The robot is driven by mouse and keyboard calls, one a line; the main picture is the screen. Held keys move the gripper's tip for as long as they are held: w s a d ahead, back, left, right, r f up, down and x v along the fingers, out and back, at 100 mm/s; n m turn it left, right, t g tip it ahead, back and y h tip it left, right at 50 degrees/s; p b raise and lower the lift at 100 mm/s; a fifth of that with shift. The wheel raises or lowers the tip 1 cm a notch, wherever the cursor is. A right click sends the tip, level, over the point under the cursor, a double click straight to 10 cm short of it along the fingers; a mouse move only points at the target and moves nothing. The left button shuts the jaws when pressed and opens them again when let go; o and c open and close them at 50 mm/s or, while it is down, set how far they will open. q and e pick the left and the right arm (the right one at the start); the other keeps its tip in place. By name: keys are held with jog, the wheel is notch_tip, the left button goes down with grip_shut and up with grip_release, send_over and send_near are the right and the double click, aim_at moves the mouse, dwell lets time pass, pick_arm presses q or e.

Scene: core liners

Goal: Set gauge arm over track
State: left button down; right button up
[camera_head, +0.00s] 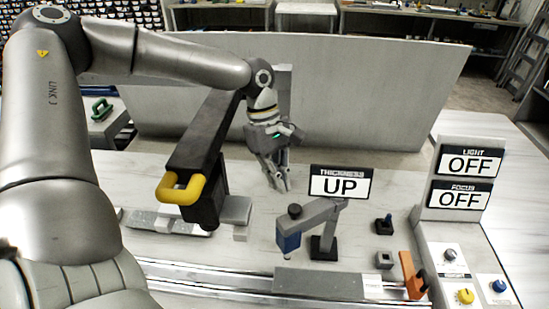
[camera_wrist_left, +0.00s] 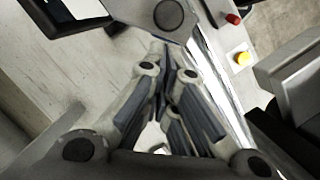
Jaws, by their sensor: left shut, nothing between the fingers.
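The gauge arm (camera_head: 316,215) is a grey bar on a dark post. It reaches left to a blue gauge head (camera_head: 288,241) with a dark cap on top. The sign above it (camera_head: 340,183) reads THICKNESS UP. The head's tip appears near the rear edge of the track (camera_head: 215,283); I cannot tell whether it is over it. My left gripper (camera_head: 284,186) is shut and empty, pointing down behind the gauge head, apart from it in the picture. In the left wrist view its fingers (camera_wrist_left: 168,75) are together. My right gripper is out of view.
A black arm with a yellow handle (camera_head: 180,189) hangs left of my gripper. A grey plate (camera_head: 330,283) lies along the track, with an orange part (camera_head: 412,275) at its right. The control panel (camera_head: 447,240) with OFF signs stands right. A grey partition (camera_head: 370,85) rises behind.

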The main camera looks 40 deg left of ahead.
aim_at(287, 214)
pick_arm(q)
jog(key=x, duration=0.2)
jog(key=shift+d+f, duration=0.15)
jog(key=shift+f, duration=0.15)
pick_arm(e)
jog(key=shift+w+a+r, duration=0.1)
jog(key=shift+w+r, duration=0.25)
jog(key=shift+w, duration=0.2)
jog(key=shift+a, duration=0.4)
pick_arm(q)
jog(key=shift+s, duration=0.1)
jog(key=shift+s+d+n, duration=0.3)
jog(key=shift+d+n, duration=0.1)
jog(key=shift+n, duration=0.1)
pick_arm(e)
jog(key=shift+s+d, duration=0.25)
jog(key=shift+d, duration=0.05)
